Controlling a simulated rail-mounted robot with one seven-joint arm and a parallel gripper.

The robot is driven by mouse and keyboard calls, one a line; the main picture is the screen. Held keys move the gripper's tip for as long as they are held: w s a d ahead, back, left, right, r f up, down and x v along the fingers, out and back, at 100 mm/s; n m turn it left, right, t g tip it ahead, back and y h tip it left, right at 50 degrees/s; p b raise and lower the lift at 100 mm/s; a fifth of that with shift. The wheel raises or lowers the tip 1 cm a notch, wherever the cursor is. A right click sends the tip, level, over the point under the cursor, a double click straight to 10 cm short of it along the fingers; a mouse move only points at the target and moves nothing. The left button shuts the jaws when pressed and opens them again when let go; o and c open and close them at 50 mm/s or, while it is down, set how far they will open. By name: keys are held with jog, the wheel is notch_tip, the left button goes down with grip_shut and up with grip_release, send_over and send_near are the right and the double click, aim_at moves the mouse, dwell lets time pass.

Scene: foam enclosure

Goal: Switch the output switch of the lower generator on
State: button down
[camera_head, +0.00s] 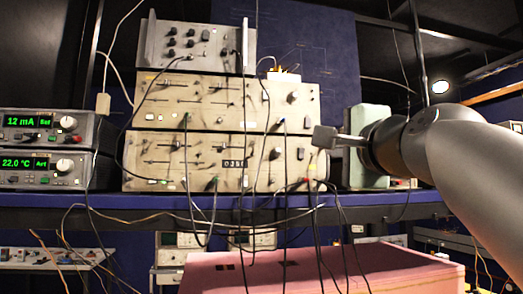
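The lower generator (215,183) is a wide beige unit at the bottom of the central stack. Its front carries sliders, knobs, a small dark number display (233,163) and plugged-in cables. The upper generator (228,88) is a similar beige unit directly on top of it. Which small control is the output switch, and its position, I cannot make out. My gripper (318,138) reaches in from the right, with its grey tips beside the right end of the lower generator's front. Its fingers overlap in this view, so their opening is unclear. No held object shows.
Cables hang across the generators' fronts and over the blue shelf edge (100,201). Two lit display units (45,148) stand at left. A grey panel unit (205,45) tops the stack. A pale green box (374,119) stands behind my gripper. A pink block (330,275) lies below.

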aim_at(302, 150)
jog(key=shift+w, duration=0.15)
jog(key=w+p, duration=0.1)
jog(key=w, duration=0.3)
jog(key=w+a+r+p, duration=0.1)
jog(key=w+p, duration=0.1)
jog(key=w, duration=0.2)
jog(key=w+p, duration=0.2)
jog(key=w, duration=0.3)
jog(key=shift+w+a+r, duration=0.1)
jog(key=shift+a+r, duration=0.2)
jog(key=shift+r, duration=0.05)
jog(key=shift+w, duration=0.2)
